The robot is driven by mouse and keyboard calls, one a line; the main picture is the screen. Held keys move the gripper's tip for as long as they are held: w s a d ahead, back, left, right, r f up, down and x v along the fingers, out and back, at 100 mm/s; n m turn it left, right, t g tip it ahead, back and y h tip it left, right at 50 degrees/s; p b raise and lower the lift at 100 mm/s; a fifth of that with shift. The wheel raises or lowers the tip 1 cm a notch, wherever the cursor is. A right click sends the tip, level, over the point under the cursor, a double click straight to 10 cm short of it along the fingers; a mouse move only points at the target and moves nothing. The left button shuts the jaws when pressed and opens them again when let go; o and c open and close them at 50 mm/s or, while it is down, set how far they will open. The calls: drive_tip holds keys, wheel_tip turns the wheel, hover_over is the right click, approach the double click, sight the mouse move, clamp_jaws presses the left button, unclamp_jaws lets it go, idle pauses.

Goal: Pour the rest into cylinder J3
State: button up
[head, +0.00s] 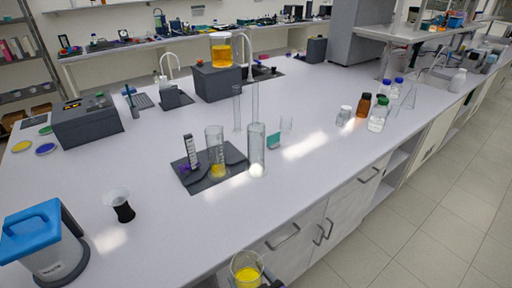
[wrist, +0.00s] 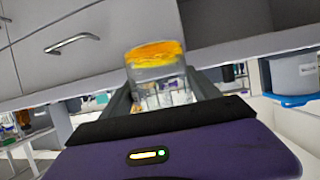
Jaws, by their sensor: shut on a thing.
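My gripper (wrist: 160,88) is shut on a clear glass beaker (wrist: 152,75) with yellow-orange liquid in it. In the head view the beaker (head: 247,267) is at the bottom edge, in front of the bench, and little of my gripper shows. A measuring cylinder (head: 214,145) with a little yellow liquid at its bottom stands upright on a dark mat (head: 206,186). A small upright label holder (head: 191,151) is beside it; its text is too small to read. A clear, seemingly empty cylinder (head: 257,145) stands just right of the mat. I cannot tell which one is J3.
Thin glass cylinders (head: 237,108) stand behind. A jar of amber liquid (head: 221,50) sits on a dark box (head: 217,82). Bottles (head: 378,115) stand at the right, a blue-lidded container (head: 42,240) at the front left. The bench front (head: 165,260) is mostly clear.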

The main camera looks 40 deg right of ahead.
drive_tip(key=shift+s+f+n+y, duration=0.25)
drive_tip(key=shift+f+n+y, duration=0.35)
drive_tip(key=shift+f+y, duration=0.15)
drive_tip(key=shift+s+f, duration=0.45)
drive_tip(key=shift+f, duration=0.05)
drive_tip(key=shift+s+a+f, duration=0.1)
drive_tip(key=shift+s+f, duration=0.1)
drive_tip(key=shift+r, duration=0.1)
